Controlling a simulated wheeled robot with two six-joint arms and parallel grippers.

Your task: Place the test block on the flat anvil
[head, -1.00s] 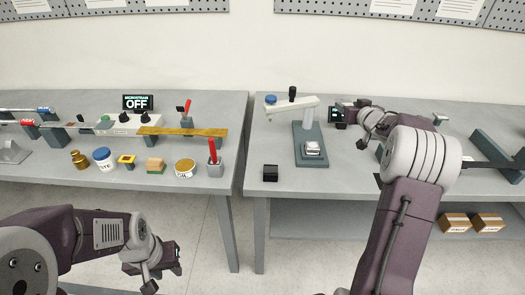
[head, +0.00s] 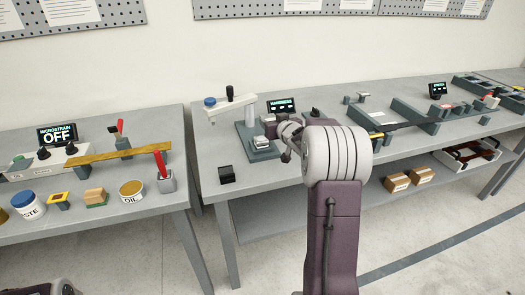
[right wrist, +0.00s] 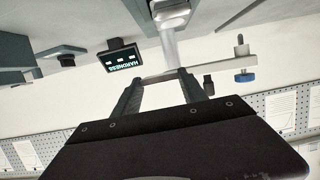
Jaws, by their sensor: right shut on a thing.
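My right gripper (right wrist: 162,82) is shut on a thin, pale piece that I take for the test block (right wrist: 163,77), seen nearly edge-on between the fingertips. In the head view my right gripper (head: 285,134) is beside the bench-top tester (head: 236,104), just right of its base, and its own wrist hides the held piece. A light, flat-topped seat that looks like the anvil (head: 261,142) is on the tester's grey base; it also shows at the top of the right wrist view (right wrist: 172,13). The held piece appears apart from it. My left gripper is out of view.
A HARDNESS display (head: 281,106) stands behind the tester. A small black box (head: 226,174) sits near the bench's front left edge. A grey fixture with a dark bar (head: 395,126) lies to the right. The left bench (head: 95,225) holds jars and a yellow beam.

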